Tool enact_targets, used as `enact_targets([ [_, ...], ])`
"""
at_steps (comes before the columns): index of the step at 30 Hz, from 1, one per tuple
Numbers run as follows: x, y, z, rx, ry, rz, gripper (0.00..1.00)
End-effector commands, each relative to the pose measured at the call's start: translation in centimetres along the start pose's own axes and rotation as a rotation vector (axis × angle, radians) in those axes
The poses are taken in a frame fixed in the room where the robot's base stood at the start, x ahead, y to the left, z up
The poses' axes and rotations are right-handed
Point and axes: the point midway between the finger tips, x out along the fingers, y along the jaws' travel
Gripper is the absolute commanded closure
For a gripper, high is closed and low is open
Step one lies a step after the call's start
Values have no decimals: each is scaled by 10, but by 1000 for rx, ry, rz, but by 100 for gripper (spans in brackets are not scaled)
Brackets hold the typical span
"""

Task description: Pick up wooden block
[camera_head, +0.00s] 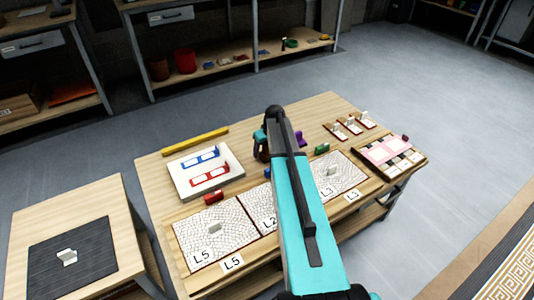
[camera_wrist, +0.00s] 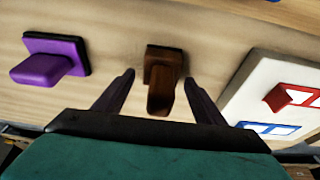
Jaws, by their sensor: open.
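The brown wooden block (camera_wrist: 162,98), with a darker square base, shows in the middle of the wrist view on the light wood table. My gripper (camera_wrist: 159,77) is open, with one finger on each side of the block in the picture. A gap shows between each finger and the block, and nothing is held. In the head view my teal arm covers much of the table's middle, and I cannot make out the block clearly there.
A purple block (camera_wrist: 50,62) stands left of the brown one. A white board (camera_wrist: 245,100) with red and blue frames lies to the right. In the head view, a yellow bar (camera_head: 195,141), mosaic panels (camera_head: 215,233) and a green block (camera_head: 322,149) lie on the table.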

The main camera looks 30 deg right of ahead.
Motion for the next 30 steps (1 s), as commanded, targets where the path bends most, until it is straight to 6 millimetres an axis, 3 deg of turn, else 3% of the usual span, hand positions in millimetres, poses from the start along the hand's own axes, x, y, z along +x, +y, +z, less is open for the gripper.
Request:
enact_targets([
  [14, 0, 0, 0, 1, 0, 0, 36],
  [15, 0, 0, 0, 1, 0, 0, 38],
  [23, 0, 1, 0, 1, 0, 0, 80],
  [30, -1, 1, 0, 1, 0, 0, 80],
])
